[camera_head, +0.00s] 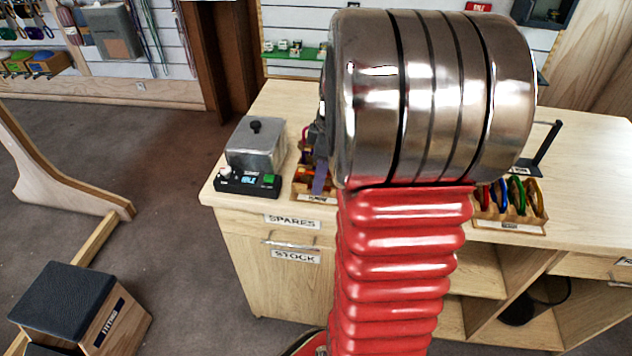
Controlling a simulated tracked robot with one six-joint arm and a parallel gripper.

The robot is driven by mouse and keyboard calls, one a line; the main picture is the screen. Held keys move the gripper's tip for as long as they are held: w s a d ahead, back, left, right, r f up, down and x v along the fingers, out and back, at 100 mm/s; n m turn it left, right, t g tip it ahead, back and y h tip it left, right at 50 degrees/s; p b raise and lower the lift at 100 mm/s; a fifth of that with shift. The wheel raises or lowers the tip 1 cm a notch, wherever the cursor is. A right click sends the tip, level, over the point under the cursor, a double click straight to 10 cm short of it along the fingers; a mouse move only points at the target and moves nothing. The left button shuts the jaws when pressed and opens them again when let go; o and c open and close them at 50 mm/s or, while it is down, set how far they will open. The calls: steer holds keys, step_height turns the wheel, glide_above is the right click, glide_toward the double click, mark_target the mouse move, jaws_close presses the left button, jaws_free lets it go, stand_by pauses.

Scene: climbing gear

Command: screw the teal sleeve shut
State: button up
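The teal sleeve cannot be made out in this view. My arm's red bellows and metal drum fill the middle of the picture and hide the centre of the workbench (590,140). My gripper does not show; it may be behind the arm. To the right of my arm, a wooden rack (512,222) on the bench holds several coloured carabiners (517,195), among them red, blue, green and yellow ones. I cannot tell whether any of them has the teal sleeve.
A grey box-shaped device (256,147) with a lit display stands at the bench's left end. Beside it, a wooden tray (313,196) is partly hidden by my arm. A black post (541,148) stands at the right. A padded stool (75,305) is on the floor, lower left.

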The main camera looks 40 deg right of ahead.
steer(key=shift+s+a, duration=0.3)
steer(key=shift+a, duration=0.05)
stand_by(0.3)
steer(key=shift+r, duration=1.4)
steer(key=shift+d, duration=0.1)
steer(key=shift+w+d, duration=0.45)
steer(key=shift+f, duration=0.15)
stand_by(0.3)
steer(key=shift+f, duration=1.3)
steer(key=shift+s+a, duration=0.5)
steer(key=shift+r, duration=1.45)
steer(key=shift+d, duration=0.1)
stand_by(0.4)
